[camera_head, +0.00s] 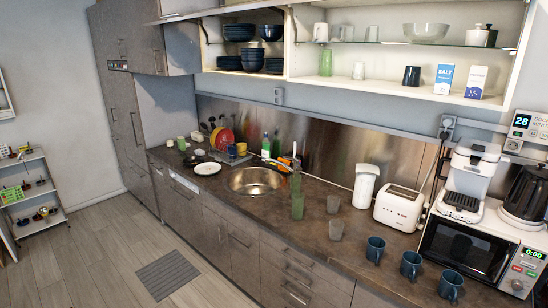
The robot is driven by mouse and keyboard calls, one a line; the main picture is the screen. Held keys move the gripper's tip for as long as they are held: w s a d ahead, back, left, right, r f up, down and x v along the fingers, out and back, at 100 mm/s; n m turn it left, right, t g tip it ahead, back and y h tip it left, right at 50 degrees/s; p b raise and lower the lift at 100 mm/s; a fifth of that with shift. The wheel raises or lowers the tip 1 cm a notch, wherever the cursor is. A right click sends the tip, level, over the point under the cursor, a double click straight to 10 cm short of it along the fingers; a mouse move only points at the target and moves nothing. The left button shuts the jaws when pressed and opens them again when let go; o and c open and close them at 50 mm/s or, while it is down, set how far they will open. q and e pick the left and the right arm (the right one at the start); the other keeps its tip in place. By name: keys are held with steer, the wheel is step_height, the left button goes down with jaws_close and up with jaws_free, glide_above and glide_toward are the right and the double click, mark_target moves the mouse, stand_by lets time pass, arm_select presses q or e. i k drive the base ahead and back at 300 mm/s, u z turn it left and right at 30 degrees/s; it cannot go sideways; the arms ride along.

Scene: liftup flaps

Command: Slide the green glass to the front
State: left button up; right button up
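A tall green glass (326,63) stands upright on the lower shelf of the open wall cabinet (345,84), near the divider and set back from the shelf edge. A green glass (298,206) also stands on the dark counter (235,211), with another greenish glass (295,183) just behind it. Neither of my grippers is in view, so nothing is seen touching any glass.
A dark mug (411,76), a salt box (444,80) and another box (475,82) stand to the right on the shelf. Mugs (375,249), greyish glasses (336,230), a toaster (398,206) and a microwave (468,248) occupy the counter. The floor (112,268) is mostly clear.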

mark_target(327, 62)
steer(key=u, duration=0.05)
steer(key=i, duration=2.45)
steer(key=u, duration=0.1)
